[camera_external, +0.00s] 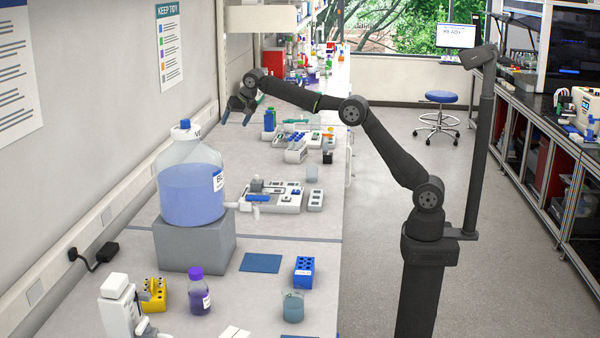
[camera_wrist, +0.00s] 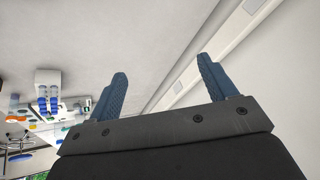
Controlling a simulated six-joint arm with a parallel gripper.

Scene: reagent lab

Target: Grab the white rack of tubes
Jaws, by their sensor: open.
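A white rack (camera_wrist: 47,76) holding several blue-capped tubes stands on the bench at the left of the wrist view. My gripper (camera_external: 236,117) is open and empty, raised above the wall side of the bench, to the left of the rack. In the wrist view the two blue fingers (camera_wrist: 162,67) are spread apart, with bare bench and wall beyond them.
A big blue-filled carboy (camera_external: 190,190) stands on a grey block (camera_external: 195,247) nearer the camera. A white tray (camera_external: 287,205) of labware lies between it and the rack. A blue rack (camera_external: 304,272), yellow rack (camera_external: 154,295), purple bottle (camera_external: 199,298) and beaker (camera_external: 293,307) stand in front.

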